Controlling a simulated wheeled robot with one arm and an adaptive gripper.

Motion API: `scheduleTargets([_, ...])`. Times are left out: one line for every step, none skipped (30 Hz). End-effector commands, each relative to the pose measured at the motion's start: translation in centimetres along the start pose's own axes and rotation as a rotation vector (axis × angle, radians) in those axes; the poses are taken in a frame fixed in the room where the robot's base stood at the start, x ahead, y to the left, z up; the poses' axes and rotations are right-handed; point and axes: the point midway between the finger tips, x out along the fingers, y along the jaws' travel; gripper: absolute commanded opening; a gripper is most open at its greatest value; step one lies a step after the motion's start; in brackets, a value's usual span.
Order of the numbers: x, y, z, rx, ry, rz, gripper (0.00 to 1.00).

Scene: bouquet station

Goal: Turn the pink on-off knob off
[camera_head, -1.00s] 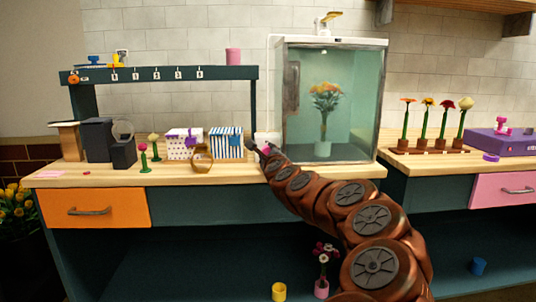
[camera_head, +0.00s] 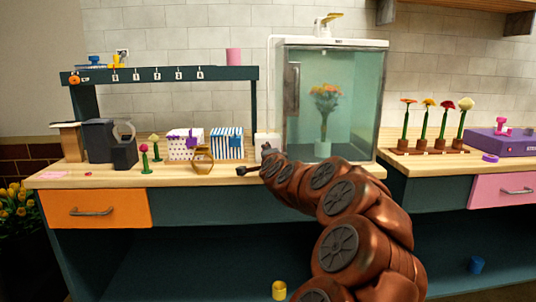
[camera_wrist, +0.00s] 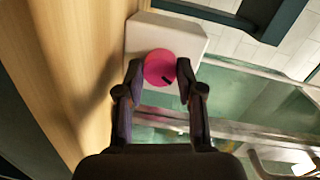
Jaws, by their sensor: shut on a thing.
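The pink knob (camera_wrist: 160,68) sits on the face of a white box and shows between my fingertips in the wrist view. A short black mark on it points to the lower right there. My gripper (camera_wrist: 165,75) is shut on the knob, one finger on each side. In the head view my gripper (camera_head: 257,161) is at the white box (camera_head: 266,139), left of the glass cabinet (camera_head: 350,100); the knob is hidden there.
The cabinet holds orange flowers in a vase (camera_head: 323,148). Left of my gripper are a wooden basket (camera_head: 203,160), a striped box (camera_head: 227,143) and a dotted box (camera_head: 180,150). A rack of several flowers (camera_head: 430,150) stands right.

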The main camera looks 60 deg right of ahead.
Motion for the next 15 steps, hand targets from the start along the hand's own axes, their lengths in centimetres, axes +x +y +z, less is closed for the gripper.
scheduleTargets([0.01, 0.06, -0.05, -0.046, 0.004, 0.006, 0.02])
scheduleTargets([0.01, 0.09, -0.06, -0.074, 0.006, 0.008, 0.02])
scheduleTargets([0.01, 0.1, -0.04, -0.111, 0.008, 0.011, 0.02])
scheduleTargets([0.02, 0.09, -0.02, -0.139, 0.01, 0.013, 0.02])
scheduleTargets([0.02, 0.1, 0.01, -0.166, 0.012, 0.015, 0.02])
scheduleTargets([0.02, 0.12, 0.01, -0.201, 0.014, 0.017, 0.02])
scheduleTargets([0.02, 0.13, 0.01, -0.226, 0.016, 0.019, 0.02])
scheduleTargets([0.02, 0.13, 0.01, -0.252, 0.018, 0.021, 0.02])
scheduleTargets([0.02, 0.13, 0.01, -0.285, 0.02, 0.024, 0.02])
scheduleTargets([0.02, 0.14, 0.0, -0.308, 0.022, 0.025, 0.02])
scheduleTargets([0.02, 0.14, 0.0, -0.329, 0.023, 0.027, 0.02])
scheduleTargets([0.02, 0.15, 0.02, -0.358, 0.025, 0.029, 0.02])
scheduleTargets([0.02, 0.14, 0.04, -0.378, 0.026, 0.03, 0.02])
scheduleTargets([0.02, 0.13, 0.06, -0.398, 0.027, 0.031, 0.02])
scheduleTargets([0.02, 0.13, 0.06, -0.422, 0.029, 0.033, 0.02])
